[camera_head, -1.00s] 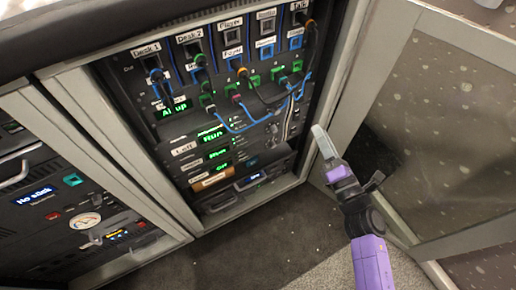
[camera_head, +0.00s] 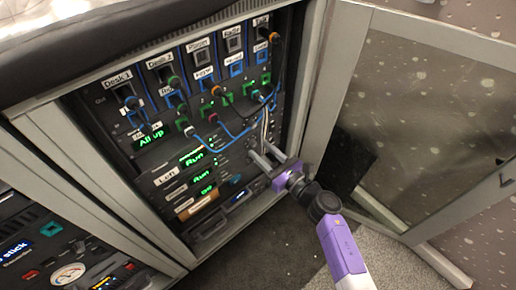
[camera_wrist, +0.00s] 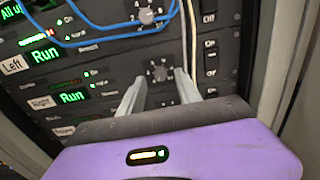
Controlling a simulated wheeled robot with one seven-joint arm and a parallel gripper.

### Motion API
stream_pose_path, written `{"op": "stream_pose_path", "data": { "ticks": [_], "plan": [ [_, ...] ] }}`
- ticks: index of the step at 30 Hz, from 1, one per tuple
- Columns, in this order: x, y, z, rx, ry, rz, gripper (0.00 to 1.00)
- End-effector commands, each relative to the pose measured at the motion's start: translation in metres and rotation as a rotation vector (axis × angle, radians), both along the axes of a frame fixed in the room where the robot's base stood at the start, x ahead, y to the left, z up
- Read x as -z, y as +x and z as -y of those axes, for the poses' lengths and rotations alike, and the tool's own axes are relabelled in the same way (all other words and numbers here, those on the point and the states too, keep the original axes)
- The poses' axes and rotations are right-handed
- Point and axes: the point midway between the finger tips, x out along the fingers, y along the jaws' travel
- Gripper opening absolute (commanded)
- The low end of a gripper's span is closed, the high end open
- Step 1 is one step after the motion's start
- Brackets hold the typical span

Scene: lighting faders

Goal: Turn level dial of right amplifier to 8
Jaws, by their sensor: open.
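The right amplifier is a black rack unit with a "Right" label and a green "Run" display (camera_wrist: 72,97) in the wrist view; the display also shows in the head view (camera_head: 202,178). Its level dial (camera_wrist: 160,73) is a small grey knob with printed numbers around it. Its exact setting is too small to read. My gripper (camera_wrist: 159,78) is open, with one finger on each side of this dial; I cannot tell whether they touch it. In the head view my gripper (camera_head: 260,150) reaches the rack's right part and covers the dial area.
The left amplifier's dial (camera_wrist: 147,15) sits just above, with a blue cable (camera_wrist: 95,38) running beside it. Pale cables (camera_wrist: 188,35) hang close to the right finger. Rocker switches (camera_wrist: 210,62) line the right edge. An open glass door (camera_head: 415,130) stands right of my arm.

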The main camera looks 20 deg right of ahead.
Motion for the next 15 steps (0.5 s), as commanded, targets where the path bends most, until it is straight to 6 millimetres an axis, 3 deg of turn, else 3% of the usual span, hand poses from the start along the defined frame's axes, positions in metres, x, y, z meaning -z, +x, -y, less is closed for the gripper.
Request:
{"op": "stream_pose_path", "data": {
  "ticks": [6, 15],
  "plan": [
    [0.000, 0.020, -0.006, 0.000, 0.000, 0.001, 0.41],
    [0.000, 0.023, -0.007, 0.001, 0.001, 0.000, 0.41]
  ]
}}
